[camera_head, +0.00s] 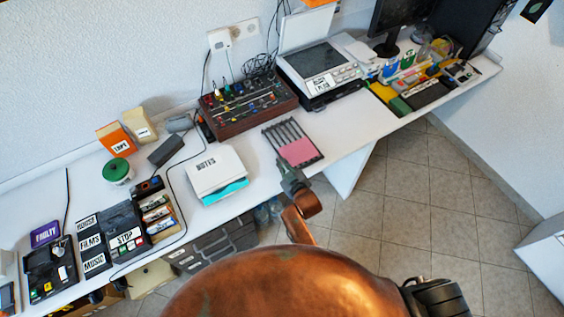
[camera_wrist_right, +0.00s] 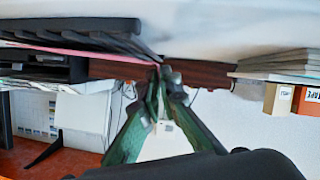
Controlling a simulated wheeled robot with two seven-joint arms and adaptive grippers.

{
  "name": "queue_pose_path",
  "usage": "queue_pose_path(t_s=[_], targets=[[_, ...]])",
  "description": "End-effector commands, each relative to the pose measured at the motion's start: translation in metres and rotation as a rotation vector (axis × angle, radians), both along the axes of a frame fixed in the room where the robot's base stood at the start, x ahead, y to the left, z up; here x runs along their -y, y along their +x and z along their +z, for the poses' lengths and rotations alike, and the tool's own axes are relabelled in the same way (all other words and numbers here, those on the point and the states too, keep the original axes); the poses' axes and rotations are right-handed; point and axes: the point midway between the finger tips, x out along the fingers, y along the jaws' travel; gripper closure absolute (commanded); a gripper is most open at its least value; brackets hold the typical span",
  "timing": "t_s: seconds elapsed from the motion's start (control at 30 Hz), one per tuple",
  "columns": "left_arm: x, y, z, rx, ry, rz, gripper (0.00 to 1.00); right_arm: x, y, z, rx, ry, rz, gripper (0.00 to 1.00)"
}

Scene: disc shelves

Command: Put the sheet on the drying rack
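The pink sheet (camera_head: 298,152) lies flat over the near part of the dark slatted drying rack (camera_head: 282,131) in the head view. In the wrist view, which looks upside down, the sheet (camera_wrist_right: 112,54) is a thin pink strip along the rack's dark bars (camera_wrist_right: 75,28). I cannot tell whether it rests fully on them. My right gripper (camera_head: 286,166) is at the sheet's near left edge. Its green fingers (camera_wrist_right: 162,80) come together at the tips, where the pink strip ends, so it appears shut on the sheet. My left gripper is not in view.
A stack of white paper marked NOTES (camera_head: 215,172) stands left of the rack. A brown box with colored knobs (camera_head: 248,108) is behind it, and a printer-like device (camera_head: 322,72) is behind right. Bare white table (camera_head: 345,128) lies right of the rack.

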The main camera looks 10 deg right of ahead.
Motion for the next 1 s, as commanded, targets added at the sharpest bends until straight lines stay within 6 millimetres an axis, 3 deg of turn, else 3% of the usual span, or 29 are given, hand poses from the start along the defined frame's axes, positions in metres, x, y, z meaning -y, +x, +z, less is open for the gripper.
queue_pose_path(t_s=[0.2,0.53,0.83,1.0], targets=[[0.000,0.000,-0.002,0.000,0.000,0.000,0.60,0.000,0.000,-0.003,-0.001,0.000,0.000,1.00],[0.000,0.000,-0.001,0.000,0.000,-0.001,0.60,0.000,0.000,-0.003,0.000,0.000,0.000,0.75],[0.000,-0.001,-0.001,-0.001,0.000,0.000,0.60,0.001,-0.002,-0.002,-0.001,0.000,0.000,0.75],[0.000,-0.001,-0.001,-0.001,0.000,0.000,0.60,0.006,-0.020,0.004,0.000,-0.001,-0.001,0.75]])
